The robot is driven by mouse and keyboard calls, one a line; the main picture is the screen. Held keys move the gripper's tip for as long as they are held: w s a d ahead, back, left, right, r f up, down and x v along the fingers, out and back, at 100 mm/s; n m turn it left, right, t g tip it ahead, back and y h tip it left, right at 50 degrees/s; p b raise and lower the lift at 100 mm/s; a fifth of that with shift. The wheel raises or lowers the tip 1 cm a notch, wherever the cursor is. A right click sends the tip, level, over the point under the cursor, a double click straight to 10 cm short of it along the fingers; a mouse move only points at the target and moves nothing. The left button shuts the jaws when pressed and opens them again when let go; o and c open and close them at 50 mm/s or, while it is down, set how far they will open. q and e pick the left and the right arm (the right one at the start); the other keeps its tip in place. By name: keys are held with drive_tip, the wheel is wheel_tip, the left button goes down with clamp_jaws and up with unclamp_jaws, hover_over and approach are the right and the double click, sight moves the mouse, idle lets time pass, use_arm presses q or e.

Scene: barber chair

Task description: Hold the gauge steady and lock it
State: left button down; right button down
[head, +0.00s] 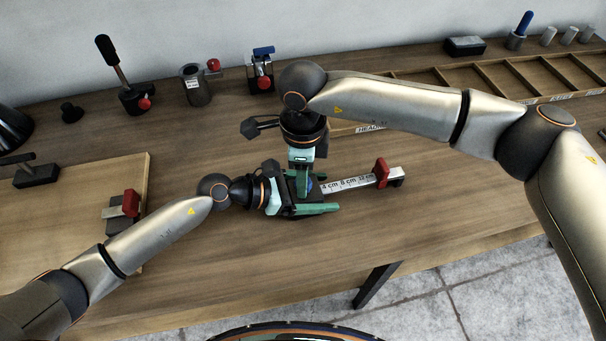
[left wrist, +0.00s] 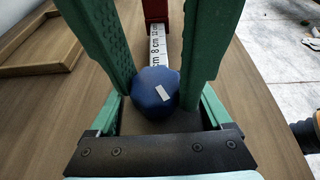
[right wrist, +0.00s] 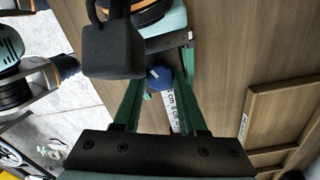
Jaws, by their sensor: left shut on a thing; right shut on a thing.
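The gauge lies on the bench as a white ruler (head: 345,184) marked in cm, with a red block (head: 381,172) toward its right end. Its blue knob (left wrist: 155,88) sits on a dark base (left wrist: 165,122), near the start of the scale. My left gripper (head: 316,194) comes from the left with its green fingers along both sides of the base, shut on the gauge. My right gripper (head: 303,178) points down from above at the knob, which shows between its fingers in the right wrist view (right wrist: 160,77). The exact finger contacts are partly hidden.
A wooden board (head: 75,215) with a red-and-black fixture (head: 124,206) is at the left. Lever and clamp devices (head: 132,95) stand along the back. A compartment tray (head: 480,77) lies at the back right. The bench in front of the gauge is clear.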

drive_tip(key=m, duration=0.4)
drive_tip(key=shift+m, duration=0.4)
idle(0.4)
drive_tip(key=c, duration=0.7)
unclamp_jaws()
drive_tip(key=shift+c, duration=0.2)
drive_tip(key=shift+r, duration=0.15)
wheel_tip(320, 180, up, 12)
use_arm(q)
unclamp_jaws()
drive_tip(key=shift+a, duration=0.1)
